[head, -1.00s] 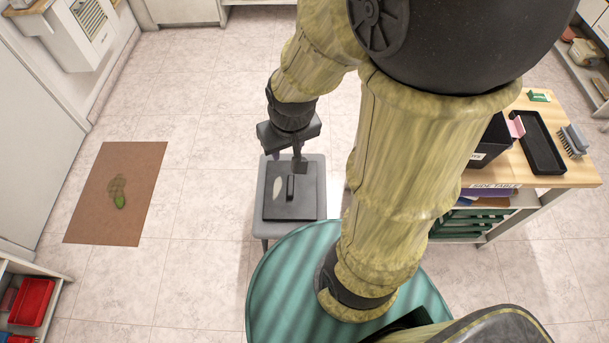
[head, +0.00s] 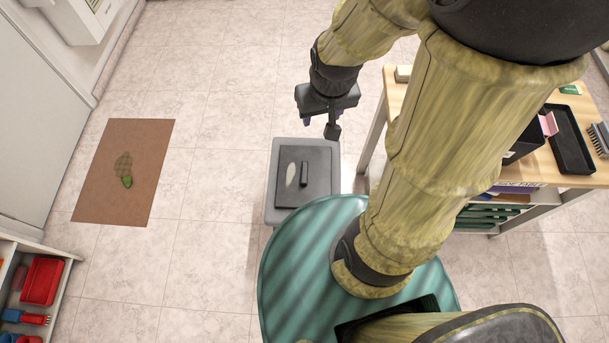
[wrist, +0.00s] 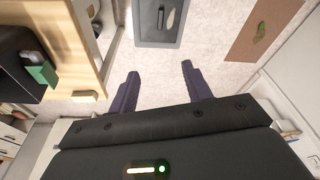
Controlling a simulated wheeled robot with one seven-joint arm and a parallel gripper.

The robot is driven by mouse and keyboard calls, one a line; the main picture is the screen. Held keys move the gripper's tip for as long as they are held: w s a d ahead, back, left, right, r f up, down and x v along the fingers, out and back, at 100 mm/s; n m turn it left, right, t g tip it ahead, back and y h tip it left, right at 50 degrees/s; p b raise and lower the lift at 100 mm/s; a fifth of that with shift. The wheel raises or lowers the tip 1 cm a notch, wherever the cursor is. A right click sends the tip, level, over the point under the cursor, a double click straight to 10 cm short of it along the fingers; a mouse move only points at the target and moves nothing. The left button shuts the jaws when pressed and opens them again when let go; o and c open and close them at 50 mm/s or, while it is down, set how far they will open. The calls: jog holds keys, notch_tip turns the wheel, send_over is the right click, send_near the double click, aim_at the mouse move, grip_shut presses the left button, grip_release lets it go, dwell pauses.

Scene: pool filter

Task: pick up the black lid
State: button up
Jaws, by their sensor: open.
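The black lid (head: 318,180) is a flat square plate with a raised bar handle (head: 304,174) and a pale oval mark. In the wrist view the lid (wrist: 150,22) shows at the top, past the fingertips. My gripper (head: 320,128) is open and empty, above and beyond the far right edge of the lid in the head view. Its two purple fingers (wrist: 160,80) are spread apart in the wrist view, with only floor between them.
A wooden side table (head: 401,100) with a black tray (head: 571,140) and a brush stands to the right. A brown mat (head: 110,190) lies on the floor at left. A shelf with a red bin (head: 42,281) is at lower left. Floor between mat and stool is clear.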

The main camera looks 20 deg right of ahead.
jog(key=w+f+m+g+b, duration=0.1)
jog(key=w+f+b, duration=0.3)
jog(key=f+b, duration=0.3)
jog(key=w+f+m+b, duration=0.1)
jog(key=w+f+b, duration=0.4)
jog(key=f, duration=1.3)
jog(key=w+d+f+m+g+b, duration=0.1)
jog(key=w+f+b, duration=0.4)
jog(key=f+b, duration=0.4)
notch_tip(320, 180, down, 3)
jog(key=shift+f+g+b, duration=0.15)
jog(key=shift+g+b, duration=0.15)
jog(key=shift+b, duration=0.05)
jog(key=shift+w+d, duration=0.1)
jog(key=b, duration=0.3)
send_over(305, 171)
jog(key=f, duration=1.2)
jog(key=shift+d, duration=0.3)
jog(key=shift+a+f+b, duration=0.25)
jog(key=shift+f+b, duration=0.1)
jog(key=shift+f, duration=1)
jog(key=shift+a+f+b, duration=0.2)
jog(key=shift+f+b, duration=0.15)
jog(key=shift+f, duration=1)
